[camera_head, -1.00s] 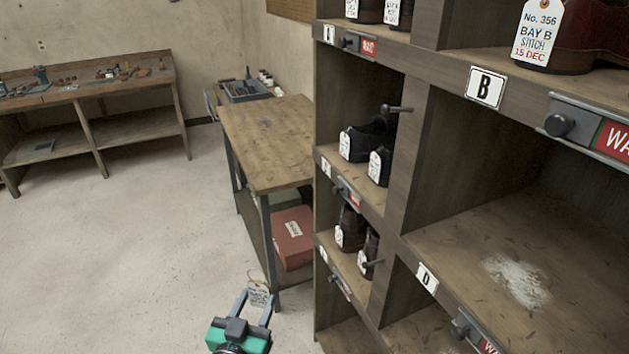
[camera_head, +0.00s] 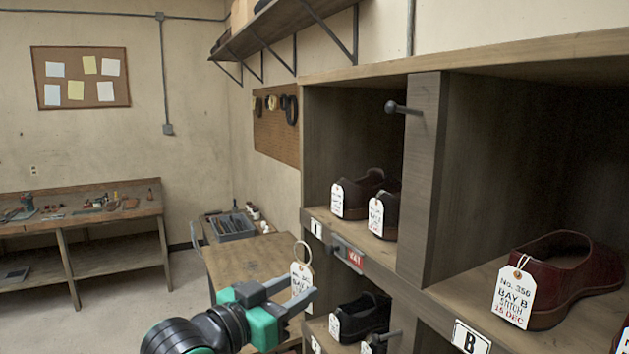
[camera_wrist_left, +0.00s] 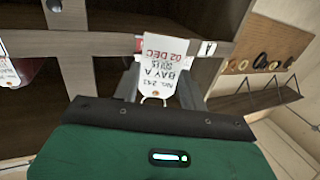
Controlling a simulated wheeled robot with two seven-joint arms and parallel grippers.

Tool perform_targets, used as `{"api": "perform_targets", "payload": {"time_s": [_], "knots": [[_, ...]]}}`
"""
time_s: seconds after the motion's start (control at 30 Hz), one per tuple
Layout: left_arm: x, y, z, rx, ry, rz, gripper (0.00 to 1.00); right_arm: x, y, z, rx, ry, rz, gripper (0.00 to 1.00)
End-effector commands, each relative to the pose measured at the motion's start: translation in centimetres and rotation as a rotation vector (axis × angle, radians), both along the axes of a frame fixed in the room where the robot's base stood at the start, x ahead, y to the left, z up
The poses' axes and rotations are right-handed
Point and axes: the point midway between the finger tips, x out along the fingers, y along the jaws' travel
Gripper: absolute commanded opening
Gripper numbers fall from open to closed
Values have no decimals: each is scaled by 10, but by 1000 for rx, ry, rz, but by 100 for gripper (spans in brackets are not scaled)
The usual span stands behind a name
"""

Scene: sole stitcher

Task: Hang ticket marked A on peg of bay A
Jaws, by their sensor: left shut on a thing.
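The ticket (camera_head: 301,281) is a white tag on a ring. In the left wrist view the ticket (camera_wrist_left: 163,68) reads upside down "BAY A" with "02 DEC" in red. My left gripper (camera_head: 296,291) is shut on it, the ring pointing up in the head view. Bay A seems to be the upper left bay with two dark shoes (camera_head: 350,193), above a small sign (camera_head: 316,228) too small to read now. A dark round-headed peg (camera_head: 402,107) sticks out of the upright at that bay's right side, empty. The gripper is below and left of the peg, apart from it. My right gripper is not in view.
Bay B's sign (camera_head: 470,338) is under the right bay, which holds a tagged maroon shoe (camera_head: 565,275). A wooden table (camera_head: 245,262) with a grey tray (camera_head: 232,226) stands behind my gripper. A wall shelf (camera_head: 280,30) overhangs at the top.

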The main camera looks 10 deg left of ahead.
Motion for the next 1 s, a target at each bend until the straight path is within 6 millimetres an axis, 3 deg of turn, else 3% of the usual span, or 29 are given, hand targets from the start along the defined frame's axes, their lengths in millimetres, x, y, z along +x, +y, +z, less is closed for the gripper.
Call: {"api": "perform_targets", "payload": {"time_s": [0.03,0.2,0.3,0.4,0.6,1.0], "knots": [[-4,-6,39,0,-11,-39,21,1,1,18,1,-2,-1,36],[-28,-28,125,1,-11,-179,21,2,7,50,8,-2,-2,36],[-47,-38,170,0,-10,-253,21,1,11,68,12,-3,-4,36],[-65,-46,203,1,-6,-309,21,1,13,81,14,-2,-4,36],[-86,-52,233,-2,-2,-361,21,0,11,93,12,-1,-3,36],[-80,-65,233,-3,1,-368,21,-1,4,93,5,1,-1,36]]}}
